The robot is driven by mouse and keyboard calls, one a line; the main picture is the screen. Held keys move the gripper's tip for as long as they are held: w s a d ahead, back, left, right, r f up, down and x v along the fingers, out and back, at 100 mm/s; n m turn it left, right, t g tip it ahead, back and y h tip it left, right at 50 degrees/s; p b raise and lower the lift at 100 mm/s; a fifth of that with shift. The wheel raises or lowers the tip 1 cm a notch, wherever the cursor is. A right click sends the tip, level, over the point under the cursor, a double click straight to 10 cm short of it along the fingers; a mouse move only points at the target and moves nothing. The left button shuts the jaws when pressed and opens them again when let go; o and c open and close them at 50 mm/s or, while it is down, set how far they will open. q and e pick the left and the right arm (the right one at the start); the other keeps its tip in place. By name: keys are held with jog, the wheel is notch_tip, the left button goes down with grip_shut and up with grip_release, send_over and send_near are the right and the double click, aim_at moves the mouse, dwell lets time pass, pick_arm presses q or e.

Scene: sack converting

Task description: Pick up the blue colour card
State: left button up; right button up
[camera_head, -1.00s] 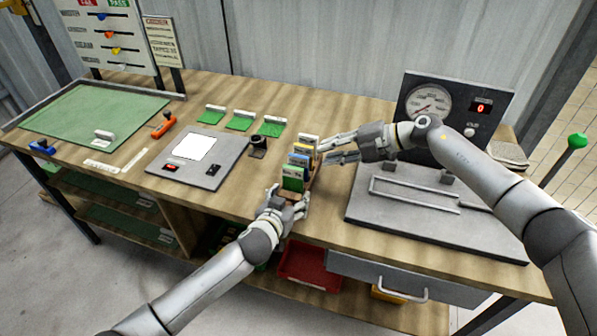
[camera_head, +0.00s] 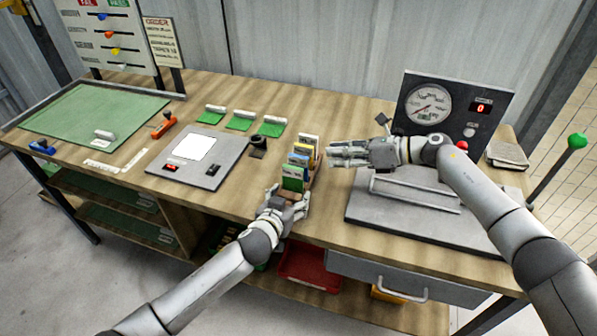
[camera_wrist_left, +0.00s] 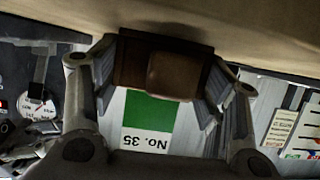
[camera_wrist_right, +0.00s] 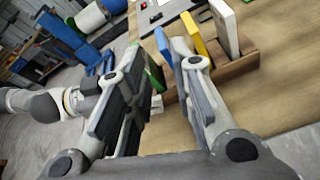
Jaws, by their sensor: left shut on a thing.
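The blue colour card (camera_head: 298,160) stands in a small wooden rack between a green card (camera_head: 292,181) in front and a yellow card (camera_head: 304,151) behind. It also shows in the right wrist view (camera_wrist_right: 162,42), just beyond the fingers. My left gripper (camera_head: 287,201) is shut on the front end of the wooden rack (camera_wrist_left: 130,62); the green card, marked No. 35 (camera_wrist_left: 148,112), shows between its fingers. My right gripper (camera_head: 335,153) is open and empty to the right of the rack, with a narrow gap between its fingers, which point towards the cards.
A white card (camera_wrist_right: 225,25) stands at the rack's far end. A grey plate with a handle (camera_head: 430,215) and a gauge panel (camera_head: 452,110) lie to the right. A grey board with a white sheet (camera_head: 197,160) lies left. A red bin (camera_head: 308,268) is below the table.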

aim_at(304, 157)
jog(key=w+a+f+n, duration=0.1)
jog(key=a, duration=0.2)
jog(key=w+a+f+n, duration=0.1)
jog(key=a, duration=0.2)
jog(key=w+a+f+n, duration=0.1)
jog(key=a+f, duration=0.1)
jog(key=a, duration=0.2)
jog(key=shift+w+a+n, duration=0.1)
jog(key=shift+w+n, duration=0.05)
jog(key=shift+n, duration=0.15)
dwell(0.4)
grip_shut()
